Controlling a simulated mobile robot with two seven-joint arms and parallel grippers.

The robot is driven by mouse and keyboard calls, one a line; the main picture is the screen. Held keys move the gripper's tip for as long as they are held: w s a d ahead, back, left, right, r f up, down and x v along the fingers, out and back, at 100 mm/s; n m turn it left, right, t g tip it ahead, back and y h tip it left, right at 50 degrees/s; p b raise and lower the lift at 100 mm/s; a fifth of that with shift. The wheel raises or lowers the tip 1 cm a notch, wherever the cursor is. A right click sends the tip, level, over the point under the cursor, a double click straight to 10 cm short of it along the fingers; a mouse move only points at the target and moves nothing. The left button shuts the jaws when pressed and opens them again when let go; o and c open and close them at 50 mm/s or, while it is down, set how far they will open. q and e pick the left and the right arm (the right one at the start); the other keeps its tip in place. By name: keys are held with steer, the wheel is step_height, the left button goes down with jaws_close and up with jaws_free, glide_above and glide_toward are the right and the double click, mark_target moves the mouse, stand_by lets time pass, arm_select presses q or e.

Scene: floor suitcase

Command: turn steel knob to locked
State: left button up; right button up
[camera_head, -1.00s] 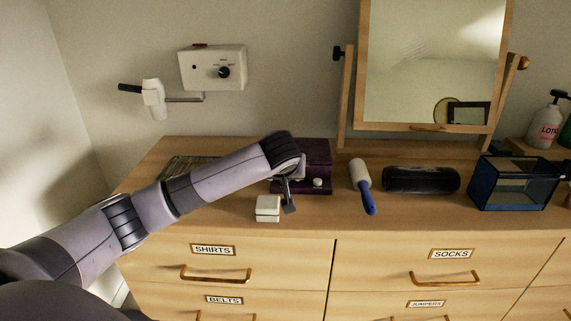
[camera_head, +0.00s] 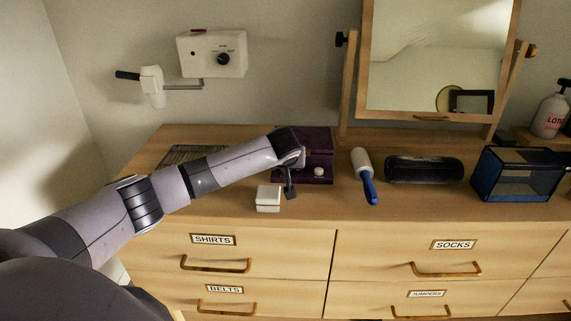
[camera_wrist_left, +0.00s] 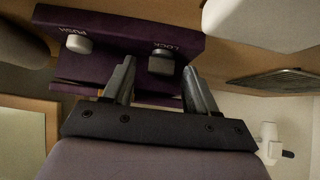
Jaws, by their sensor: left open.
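A dark purple box (camera_head: 316,147) stands on the dresser top, partly hidden by my left arm. In the left wrist view its front panel (camera_wrist_left: 120,55) appears upside down, with a grey steel knob (camera_wrist_left: 161,62) beside the word LOCK and a pale button (camera_wrist_left: 79,43) beside PUSH. The button also shows in the head view (camera_head: 319,171); the knob is hidden there. My left gripper (camera_wrist_left: 159,64) is open, its fingers on either side of the knob; contact is unclear. It also shows at the box front in the head view (camera_head: 290,186). My right gripper is not in view.
A small white box (camera_head: 268,198) sits just in front of my left gripper. A lint roller (camera_head: 363,176), a dark case (camera_head: 424,170) and a blue glass box (camera_head: 515,174) stand to the right. A mirror (camera_head: 436,60) rises behind. A wall-mounted white device (camera_head: 211,54) is at the back left.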

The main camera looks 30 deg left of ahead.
arm_select(q)
steer(key=shift+w, duration=0.1)
steer(key=c, duration=1.1)
steer(key=shift+o, duration=0.2)
steer(key=shift+a+r+m+t+h+p, duration=0.15)
steer(key=shift+m+h+p, duration=0.2)
steer(key=shift+p, duration=0.2)
steer(key=shift+a+m+t+h+p, duration=0.15)
steer(key=shift+m+h+p, duration=0.1)
steer(key=shift+m+p, duration=0.25)
steer(key=shift+d+m+h+p, duration=0.1)
steer(key=shift+m+h+p, duration=0.55)
steer(key=shift+m, duration=0.1)
steer(key=o, duration=1.1)
steer(key=shift+c, duration=0.2)
steer(key=shift+f, duration=0.2)
